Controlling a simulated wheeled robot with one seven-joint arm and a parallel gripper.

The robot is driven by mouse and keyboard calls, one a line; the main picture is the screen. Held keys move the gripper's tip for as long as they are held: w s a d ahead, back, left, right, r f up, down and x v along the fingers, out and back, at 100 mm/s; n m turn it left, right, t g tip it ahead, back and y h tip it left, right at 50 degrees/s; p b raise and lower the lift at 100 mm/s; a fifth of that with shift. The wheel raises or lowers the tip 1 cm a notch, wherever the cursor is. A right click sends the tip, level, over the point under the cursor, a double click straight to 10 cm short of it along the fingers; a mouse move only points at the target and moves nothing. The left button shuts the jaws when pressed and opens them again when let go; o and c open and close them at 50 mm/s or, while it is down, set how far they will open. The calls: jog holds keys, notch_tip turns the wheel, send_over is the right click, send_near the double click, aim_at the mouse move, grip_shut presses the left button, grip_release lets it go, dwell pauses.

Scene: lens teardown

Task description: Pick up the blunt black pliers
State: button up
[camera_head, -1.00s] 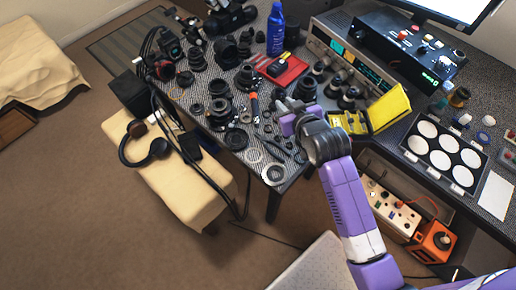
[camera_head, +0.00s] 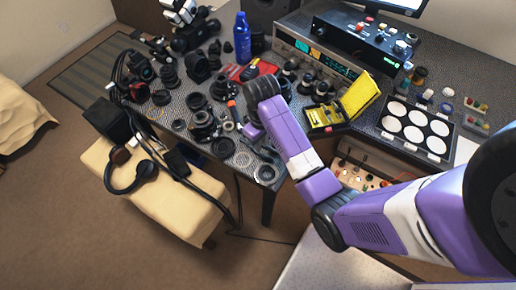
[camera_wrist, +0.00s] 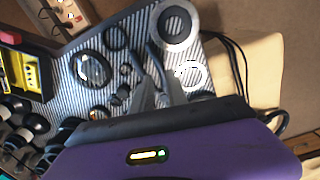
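The blunt black pliers (camera_wrist: 153,60) lie on the patterned tabletop, seen in the wrist view as dark, slender handles just beyond my fingers. In the head view the pliers are mostly hidden by my arm. My gripper (camera_wrist: 161,92) points down at the table over the near corner, its grey fingers a little apart and close to one end of the pliers. I see nothing held between them. In the head view my gripper (camera_head: 252,133) is largely covered by my own wrist.
Lens rings surround the pliers, including a large ring (camera_wrist: 178,24) and a pale ring (camera_wrist: 190,75). A yellow case (camera_head: 322,115) stands open to the right. Lens parts crowd the table to the left. A blue bottle (camera_head: 242,38) stands at the back.

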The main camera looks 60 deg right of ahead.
jog(key=shift+w+f+p, duration=0.15)
jog(key=shift+f+p, duration=0.25)
jog(key=shift+f, duration=2.35)
grip_shut()
